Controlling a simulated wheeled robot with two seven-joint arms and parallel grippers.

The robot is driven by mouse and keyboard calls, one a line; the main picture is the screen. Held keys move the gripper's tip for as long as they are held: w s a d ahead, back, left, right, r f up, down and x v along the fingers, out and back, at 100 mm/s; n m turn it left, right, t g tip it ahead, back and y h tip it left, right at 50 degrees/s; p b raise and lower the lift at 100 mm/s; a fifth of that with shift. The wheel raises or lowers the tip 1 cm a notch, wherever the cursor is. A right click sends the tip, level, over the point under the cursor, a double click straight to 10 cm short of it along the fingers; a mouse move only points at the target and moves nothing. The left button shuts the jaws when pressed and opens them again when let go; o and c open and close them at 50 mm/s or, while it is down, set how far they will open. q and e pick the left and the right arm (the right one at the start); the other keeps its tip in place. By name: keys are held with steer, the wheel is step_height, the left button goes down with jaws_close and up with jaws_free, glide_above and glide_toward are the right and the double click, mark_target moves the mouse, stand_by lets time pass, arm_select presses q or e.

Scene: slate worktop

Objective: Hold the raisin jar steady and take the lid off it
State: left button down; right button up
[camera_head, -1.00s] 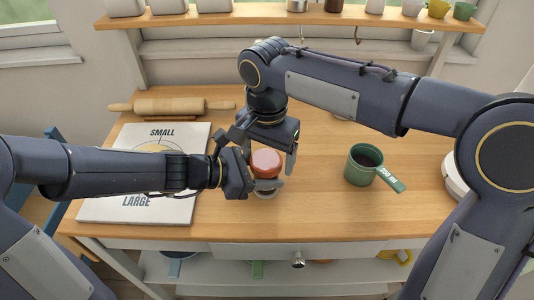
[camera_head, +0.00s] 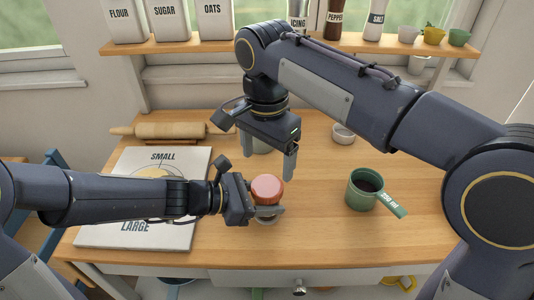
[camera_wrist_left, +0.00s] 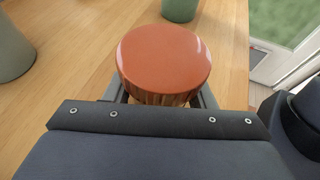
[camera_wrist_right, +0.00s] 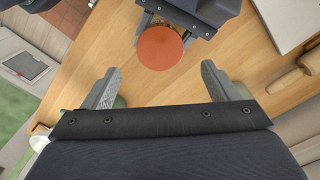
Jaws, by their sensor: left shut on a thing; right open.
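The raisin jar stands upright near the worktop's front edge, its red-orange lid (camera_head: 267,187) seated on top. In the left wrist view the lid (camera_wrist_left: 163,58) hides most of the jar, and a strip of the brown jar body (camera_wrist_left: 155,98) shows below it. My left gripper (camera_head: 268,210) is shut around the jar body, below the lid. My right gripper (camera_head: 268,164) is open and empty, behind and above the jar, clear of the lid. In the right wrist view the lid (camera_wrist_right: 160,48) lies beyond the open fingertips.
A green measuring cup (camera_head: 364,190) stands to the right. A white size board (camera_head: 120,235) lies left under my left arm, with a rolling pin (camera_head: 170,131) behind it. A small pale bowl (camera_head: 343,133) is at the back. Wood between jar and cup is clear.

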mark_target(267, 186)
steer(key=shift+r+m, duration=0.35)
steer(key=shift+m, duration=0.05)
step_height(267, 186, down, 8)
steer(key=shift+r, duration=0.15)
steer(key=c, duration=1)
steer(key=n, duration=0.3)
steer(key=o, duration=1.1)
steer(key=shift+c, duration=0.2)
